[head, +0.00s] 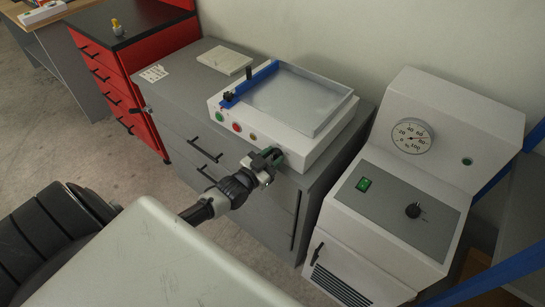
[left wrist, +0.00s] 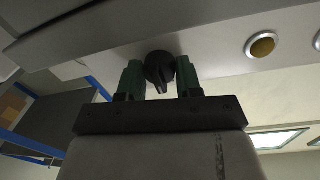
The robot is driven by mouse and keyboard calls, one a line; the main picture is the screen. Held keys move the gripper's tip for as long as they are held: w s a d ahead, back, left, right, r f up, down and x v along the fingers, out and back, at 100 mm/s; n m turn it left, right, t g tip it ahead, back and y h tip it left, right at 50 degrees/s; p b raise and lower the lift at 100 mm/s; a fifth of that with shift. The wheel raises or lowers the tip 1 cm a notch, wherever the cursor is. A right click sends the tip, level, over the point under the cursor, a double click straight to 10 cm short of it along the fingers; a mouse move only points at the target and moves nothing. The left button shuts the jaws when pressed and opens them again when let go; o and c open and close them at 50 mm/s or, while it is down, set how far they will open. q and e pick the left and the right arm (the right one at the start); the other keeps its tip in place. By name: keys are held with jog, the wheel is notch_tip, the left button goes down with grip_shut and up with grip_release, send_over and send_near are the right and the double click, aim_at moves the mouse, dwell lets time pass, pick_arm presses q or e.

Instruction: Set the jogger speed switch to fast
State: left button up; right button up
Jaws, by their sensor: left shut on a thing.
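The jogger (head: 318,135) is a pale box with a sloped tray and blue rails, on a grey cabinet. Its speed switch is a black rotary knob (left wrist: 159,70) on the front face. The knob's narrow pointer end points toward the bottom of the left wrist view. My left gripper (head: 272,156) is at the right end of the front face. Its two green fingers (left wrist: 160,78) are on either side of the knob, shut on it. In the head view the gripper hides the knob. No speed marking is readable. My right gripper is not in view.
Green (head: 219,116), red (head: 236,127) and yellow (head: 253,137) buttons sit left of the gripper on the jogger. A white machine with a gauge (head: 412,136) stands to the right. A paper stack (head: 225,60) lies on the grey cabinet (head: 185,80). A red drawer unit (head: 110,75) stands left.

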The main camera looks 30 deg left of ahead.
pick_arm(q)
jog(key=shift+m, duration=0.3)
jog(key=shift+r+m+p, duration=0.1)
jog(key=shift+m+p, duration=0.35)
jog(key=shift+m, duration=0.45)
jog(key=m, duration=0.3)
jog(key=shift+p, duration=0.3)
jog(key=m, duration=0.3)
jog(key=shift+d+m+y, duration=0.1)
jog(key=shift+m+y, duration=0.3)
jog(key=shift+m, duration=1.4)
jog(key=o, duration=0.9)
